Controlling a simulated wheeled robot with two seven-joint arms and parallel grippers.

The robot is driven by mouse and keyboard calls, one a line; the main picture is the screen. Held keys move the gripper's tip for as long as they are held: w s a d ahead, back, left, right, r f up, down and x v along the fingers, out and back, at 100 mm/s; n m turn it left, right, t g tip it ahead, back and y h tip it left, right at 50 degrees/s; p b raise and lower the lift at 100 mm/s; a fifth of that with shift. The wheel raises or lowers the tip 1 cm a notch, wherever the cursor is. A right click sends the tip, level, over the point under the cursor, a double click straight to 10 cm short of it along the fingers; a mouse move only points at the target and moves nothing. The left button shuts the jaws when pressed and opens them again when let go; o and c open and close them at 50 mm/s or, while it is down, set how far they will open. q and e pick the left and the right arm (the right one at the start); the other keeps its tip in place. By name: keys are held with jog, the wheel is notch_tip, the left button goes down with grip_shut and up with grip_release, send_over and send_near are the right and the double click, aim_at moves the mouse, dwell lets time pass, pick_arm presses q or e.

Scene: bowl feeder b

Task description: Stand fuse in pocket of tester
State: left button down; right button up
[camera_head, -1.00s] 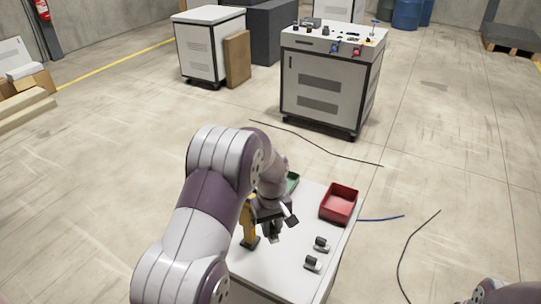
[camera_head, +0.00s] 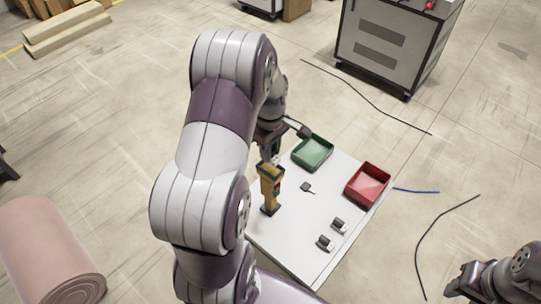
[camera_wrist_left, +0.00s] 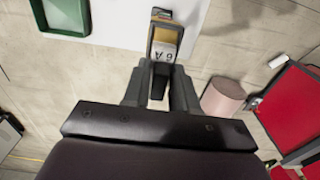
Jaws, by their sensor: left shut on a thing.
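The yellow tester (camera_head: 269,189) stands upright on the white table near its left edge. My left gripper (camera_head: 272,158) is just above the tester's top. In the left wrist view its fingers (camera_wrist_left: 160,82) are shut on a fuse with a white label (camera_wrist_left: 165,51), which reads like 6 A. Yellow tester parts (camera_wrist_left: 167,36) show right around and beyond the label. The tester's pocket is hidden, so I cannot tell whether the fuse is in it or above it. My right gripper (camera_head: 456,282) is at the lower right, away from the table; its opening is unclear.
A green bin (camera_head: 309,168) and a red bin (camera_head: 363,202) stand at the table's back and right. Two dark blocks (camera_head: 339,225) (camera_head: 325,243) lie at the right front, and a small dark piece (camera_head: 306,187) lies mid-table. The table front (camera_head: 290,235) is clear.

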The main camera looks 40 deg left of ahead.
pick_arm(q)
jog(key=f, duration=0.2)
jog(key=f+p, duration=0.1)
jog(key=shift+s+d+f, duration=0.1)
jog(key=shift+s+f, duration=0.1)
jog(key=shift+f, duration=0.25)
pick_arm(e)
jog(key=shift+s+r, duration=0.1)
jog(key=shift+r, duration=0.6)
